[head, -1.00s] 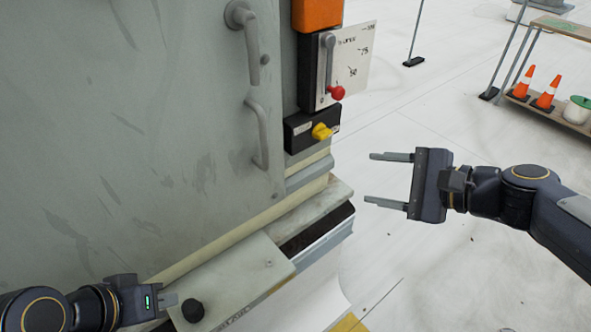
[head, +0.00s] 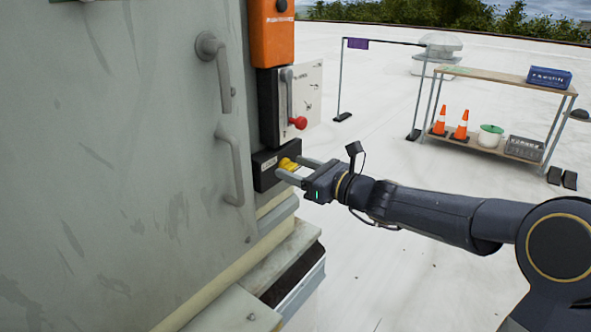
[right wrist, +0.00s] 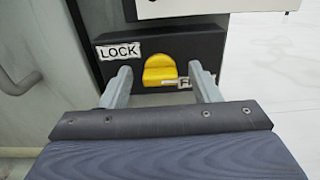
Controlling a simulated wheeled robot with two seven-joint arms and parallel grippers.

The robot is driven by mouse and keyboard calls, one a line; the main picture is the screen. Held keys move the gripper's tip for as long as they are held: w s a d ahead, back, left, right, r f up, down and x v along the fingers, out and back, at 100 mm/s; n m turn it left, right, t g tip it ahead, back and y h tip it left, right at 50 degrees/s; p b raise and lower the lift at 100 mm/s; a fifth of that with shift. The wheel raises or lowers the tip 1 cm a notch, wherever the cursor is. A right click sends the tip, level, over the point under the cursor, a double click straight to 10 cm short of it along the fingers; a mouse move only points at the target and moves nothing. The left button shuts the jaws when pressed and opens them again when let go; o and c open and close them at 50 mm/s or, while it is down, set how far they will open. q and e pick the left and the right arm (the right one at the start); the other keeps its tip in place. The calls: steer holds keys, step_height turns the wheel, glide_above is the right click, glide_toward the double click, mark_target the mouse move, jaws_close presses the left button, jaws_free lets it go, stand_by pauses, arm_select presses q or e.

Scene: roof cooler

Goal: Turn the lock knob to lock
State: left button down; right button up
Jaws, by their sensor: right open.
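The yellow lock knob (head: 288,165) sits on a black box (head: 264,170) on the side of the grey cabinet. In the right wrist view the knob (right wrist: 160,70) lies between the two fingers of my right gripper (right wrist: 163,84), with a visible gap on each side. A "LOCK" label (right wrist: 119,51) is on the box, up and left of the knob. A second label (right wrist: 196,80) at lower right is partly hidden by a finger. My right gripper (head: 299,172) is open, its fingertips at the knob. My left gripper is out of view.
A lever with a red ball end (head: 298,122) and an orange box (head: 272,35) are above the knob box. Door handles (head: 230,165) stick out to the left.

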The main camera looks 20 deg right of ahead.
steer(key=shift+w+a, duration=0.15)
steer(key=shift+c, duration=0.3)
steer(key=c, duration=0.9)
steer(key=shift+f+n+b, duration=0.15)
steer(key=shift+n+b, duration=0.45)
steer(key=shift+b, duration=0.3)
steer(key=n+b, duration=1.6)
steer(key=b, duration=0.1)
steer(key=shift+a+f+n, duration=0.2)
steer(key=shift+n, duration=0.2)
steer(key=shift+n, duration=0.3)
